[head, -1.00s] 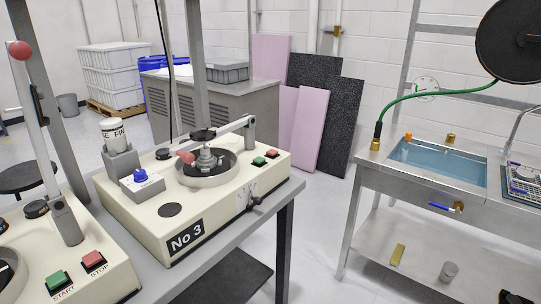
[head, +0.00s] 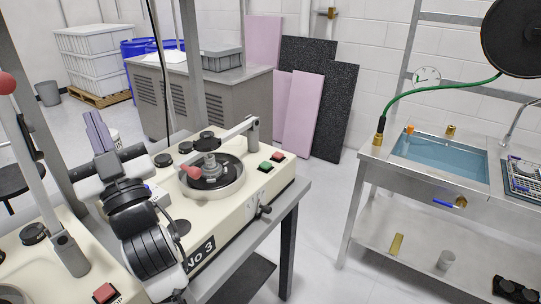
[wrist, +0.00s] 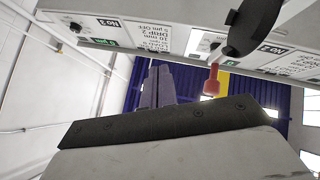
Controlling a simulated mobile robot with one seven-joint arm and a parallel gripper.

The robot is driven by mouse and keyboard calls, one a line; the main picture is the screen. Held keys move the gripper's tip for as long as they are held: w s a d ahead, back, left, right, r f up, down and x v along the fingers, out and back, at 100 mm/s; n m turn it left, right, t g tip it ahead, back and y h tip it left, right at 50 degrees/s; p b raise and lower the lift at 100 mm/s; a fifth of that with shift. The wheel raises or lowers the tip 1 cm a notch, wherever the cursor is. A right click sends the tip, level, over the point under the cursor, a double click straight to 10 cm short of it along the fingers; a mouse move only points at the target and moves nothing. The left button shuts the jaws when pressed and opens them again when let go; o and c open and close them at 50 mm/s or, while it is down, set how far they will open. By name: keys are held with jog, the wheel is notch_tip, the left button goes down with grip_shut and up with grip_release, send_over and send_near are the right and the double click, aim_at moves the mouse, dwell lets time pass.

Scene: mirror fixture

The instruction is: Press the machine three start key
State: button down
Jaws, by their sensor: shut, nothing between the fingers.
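Machine three (head: 235,212) is a cream cabinet marked No 3, with a round grey bowl on top. Its green key (head: 265,166) and red key (head: 278,156) sit side by side at its right end; their lettering is too small to read. My gripper (head: 93,118) is shut and empty, its purple-grey fingers pointing up above the machine's left end. It is well to the left of the green key. In the wrist view the shut fingers (wrist: 157,84) point up toward overhead signs, and no key shows. My arm hides the machine's left front.
A neighbouring machine (head: 45,265) at the lower left has a red stop key (head: 105,293) and a tall red-knobbed lever (head: 28,150). Machine three's arm with a pink-red knob (head: 192,172) crosses its bowl. A sink bench (head: 365,185) stands right, with clear floor between.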

jog(key=w+d+f+m+h+p, duration=0.35)
jog(key=w+d+h, duration=0.35)
jog(key=w, duration=0.4)
jog(key=m+g+h+p, duration=0.3)
jog(key=m+g+h, duration=0.2)
jog(key=m+g, duration=0.6)
send_over(267, 166)
notch_tip(267, 166, down, 13)
jog(key=n+g, duration=0.2)
jog(key=shift+f, duration=0.2)
jog(key=shift+f, duration=0.1)
notch_tip(267, 166, down, 8)
jog(key=b, duration=0.5)
jog(key=shift+r+b, duration=0.2)
jog(key=shift+b, duration=0.15)
jog(key=shift+f, duration=0.45)
jog(key=shift+f, duration=0.15)
